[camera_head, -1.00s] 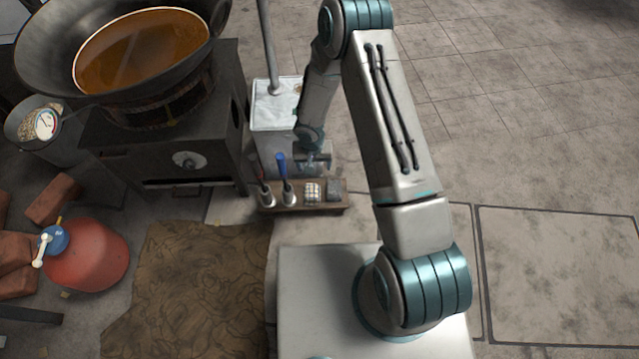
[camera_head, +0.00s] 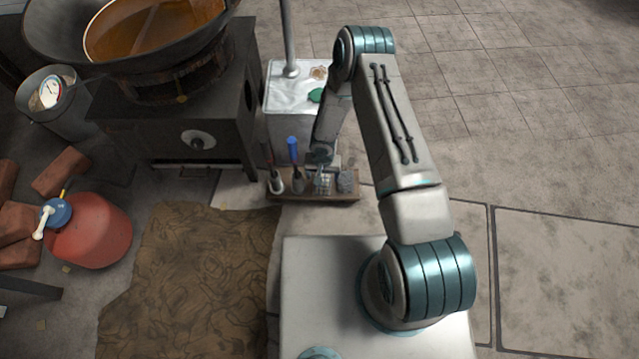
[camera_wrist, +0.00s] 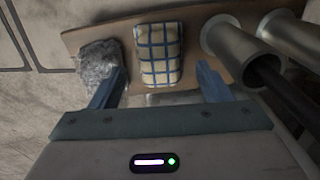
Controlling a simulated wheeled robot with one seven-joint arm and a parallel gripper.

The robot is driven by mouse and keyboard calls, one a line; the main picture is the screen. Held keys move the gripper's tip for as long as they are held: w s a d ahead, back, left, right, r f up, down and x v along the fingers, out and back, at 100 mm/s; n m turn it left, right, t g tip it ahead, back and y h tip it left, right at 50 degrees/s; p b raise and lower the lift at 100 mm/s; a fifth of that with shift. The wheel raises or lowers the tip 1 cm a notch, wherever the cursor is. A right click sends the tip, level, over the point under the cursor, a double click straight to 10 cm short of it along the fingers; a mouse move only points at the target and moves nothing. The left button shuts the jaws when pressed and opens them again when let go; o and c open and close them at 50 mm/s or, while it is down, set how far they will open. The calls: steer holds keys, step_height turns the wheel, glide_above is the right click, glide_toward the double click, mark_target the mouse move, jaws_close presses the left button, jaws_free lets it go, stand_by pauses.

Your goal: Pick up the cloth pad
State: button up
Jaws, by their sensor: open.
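The cloth pad (camera_wrist: 160,52), cream with a blue check pattern, lies on a small wooden board (camera_wrist: 88,38) in the wrist view. In the head view the cloth pad (camera_head: 323,184) shows only partly, beneath my gripper (camera_head: 321,168). In the wrist view my gripper (camera_wrist: 160,82) is open, with one blue finger on each side of the pad's near end. Nothing is held between the fingers. I cannot tell whether the fingertips touch the pad or the board.
A grey scrubber (camera_wrist: 99,58) lies close left of the pad, near the left finger. Metal cups (camera_wrist: 236,47) with handled tools stand to its right. In the head view, a white-topped box (camera_head: 296,90) stands behind the board and a stove (camera_head: 185,125) with a large wok stands left.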

step_height(320, 180, down, 4)
steer(key=shift+w+f+b, duration=0.1)
steer(key=shift+b, duration=0.6)
steer(key=c, duration=0.9)
steer(key=shift+o, duration=0.2)
steer(key=shift+r, duration=0.2)
steer(key=shift+r+p, duration=0.45)
steer(key=shift+r, duration=0.2)
step_height(320, 180, up, 3)
steer(key=shift+f+p, duration=0.1)
steer(key=shift+p, duration=0.6)
steer(key=s+d+r+p, duration=0.2)
steer(key=d+r, duration=0.4)
steer(key=d, duration=0.5)
steer(key=shift+s+r+p, duration=0.35)
steer(key=shift+s+r, duration=0.05)
steer(key=shift+s, duration=0.5)
